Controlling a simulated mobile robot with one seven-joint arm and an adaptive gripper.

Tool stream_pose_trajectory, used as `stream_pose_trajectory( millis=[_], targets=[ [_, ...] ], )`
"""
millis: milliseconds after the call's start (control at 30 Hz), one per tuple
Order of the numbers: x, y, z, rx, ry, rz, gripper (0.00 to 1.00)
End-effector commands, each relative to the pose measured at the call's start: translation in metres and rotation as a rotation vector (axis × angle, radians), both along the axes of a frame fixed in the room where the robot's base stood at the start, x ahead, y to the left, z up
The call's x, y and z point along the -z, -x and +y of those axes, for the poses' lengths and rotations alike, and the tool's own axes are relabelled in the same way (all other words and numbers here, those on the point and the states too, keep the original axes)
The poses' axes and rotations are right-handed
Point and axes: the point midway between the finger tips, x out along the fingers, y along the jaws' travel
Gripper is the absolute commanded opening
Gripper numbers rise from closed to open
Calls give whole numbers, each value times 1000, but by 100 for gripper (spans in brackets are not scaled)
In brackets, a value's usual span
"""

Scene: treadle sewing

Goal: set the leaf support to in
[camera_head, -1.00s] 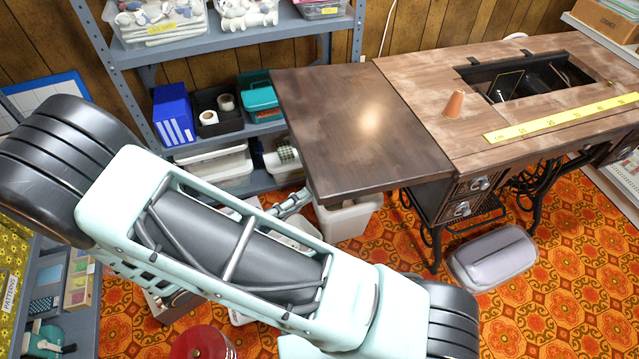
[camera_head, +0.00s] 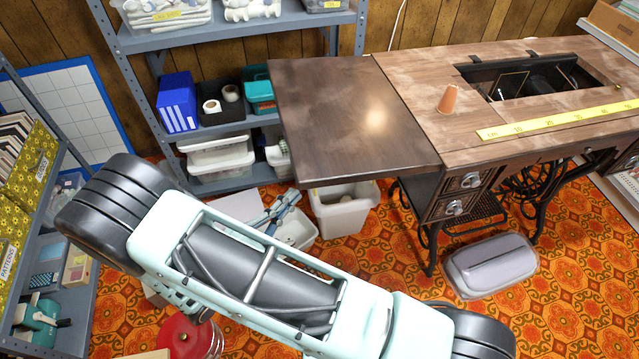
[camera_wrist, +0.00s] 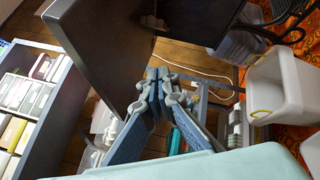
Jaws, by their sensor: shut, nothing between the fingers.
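The dark brown leaf (camera_head: 345,110) sticks out level from the left side of the wooden sewing table (camera_head: 430,75). Its dark underside (camera_wrist: 110,45) fills the upper left of the wrist view. The leaf support is hidden under the leaf in the head view. In the wrist view a small bracket-like part (camera_wrist: 150,21) shows near the leaf's inner end, but I cannot tell if it is the support. My gripper (camera_head: 291,197) is below and left of the leaf's left edge. In the wrist view its fingers (camera_wrist: 156,76) are together and empty, close to the leaf's edge in the picture.
A white bin (camera_head: 343,212) stands on the floor under the leaf. A grey metal shelf (camera_head: 225,130) with boxes is behind. The table's drawers (camera_head: 460,195) and iron legs are to the right. A grey padded case (camera_head: 490,265) lies on the floor.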

Motion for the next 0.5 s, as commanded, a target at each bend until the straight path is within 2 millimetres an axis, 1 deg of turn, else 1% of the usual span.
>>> stream_pose_trajectory(
  millis=[167,433,467,500],
  targets=[
    [-2,-25,-19,6,-2,-1,0],
    [-8,-72,-54,6,-2,-1,0],
    [-9,-77,-58,7,-3,-1,0],
    [-13,-73,-62,3,-2,0,0]
  ],
)
